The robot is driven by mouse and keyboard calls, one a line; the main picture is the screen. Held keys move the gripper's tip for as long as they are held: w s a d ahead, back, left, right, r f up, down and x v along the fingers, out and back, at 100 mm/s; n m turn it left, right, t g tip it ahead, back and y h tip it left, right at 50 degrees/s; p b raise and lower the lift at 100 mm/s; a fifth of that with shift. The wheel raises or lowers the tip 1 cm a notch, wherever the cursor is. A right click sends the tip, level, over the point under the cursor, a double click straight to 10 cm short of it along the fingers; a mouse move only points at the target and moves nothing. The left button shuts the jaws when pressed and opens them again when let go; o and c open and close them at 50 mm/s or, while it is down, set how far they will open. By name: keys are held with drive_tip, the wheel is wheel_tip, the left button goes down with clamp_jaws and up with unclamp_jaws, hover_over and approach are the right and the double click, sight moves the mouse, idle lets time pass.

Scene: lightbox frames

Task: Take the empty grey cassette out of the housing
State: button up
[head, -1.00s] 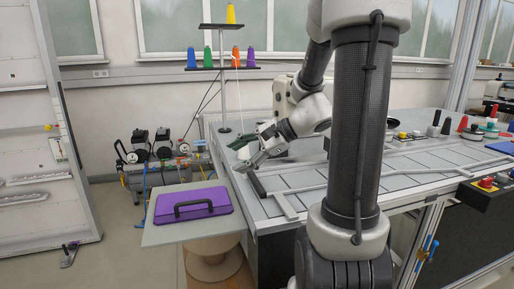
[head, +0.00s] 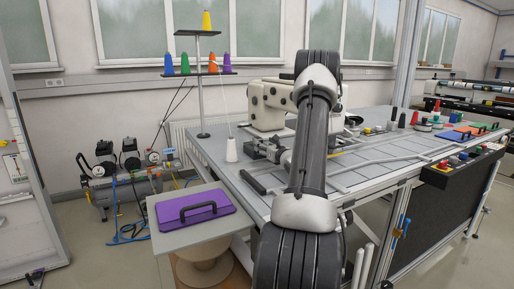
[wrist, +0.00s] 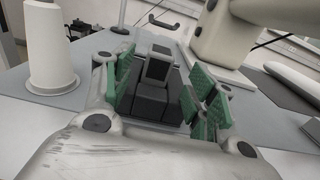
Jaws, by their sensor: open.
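My gripper (head: 262,150) is low over the grey table, just right of a white thread cone (head: 231,151) and in front of the cream sewing machine (head: 266,104). In the wrist view my gripper (wrist: 160,80) is open, with green finger pads apart on both sides. Dark grey blocks with a lighter top (wrist: 157,68) show between the fingers. I cannot tell whether these are the cassette and housing, or whether the pads touch them. I cannot pick out the grey cassette for sure in the head view.
The white cone (wrist: 52,50) stands close left of the fingers. The machine's body (wrist: 228,32) is close on the right. A dark bar (head: 252,182) lies near the table's front edge. A purple case (head: 194,209) sits on a side board. A thread stand (head: 198,100) rises behind.

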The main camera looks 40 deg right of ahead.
drive_tip(key=x, duration=0.6)
drive_tip(key=shift+w, duration=0.3)
drive_tip(key=shift+c, duration=0.2)
drive_tip(key=shift+a, duration=0.1)
drive_tip(key=c, duration=1.1)
drive_tip(key=shift+r, duration=0.1)
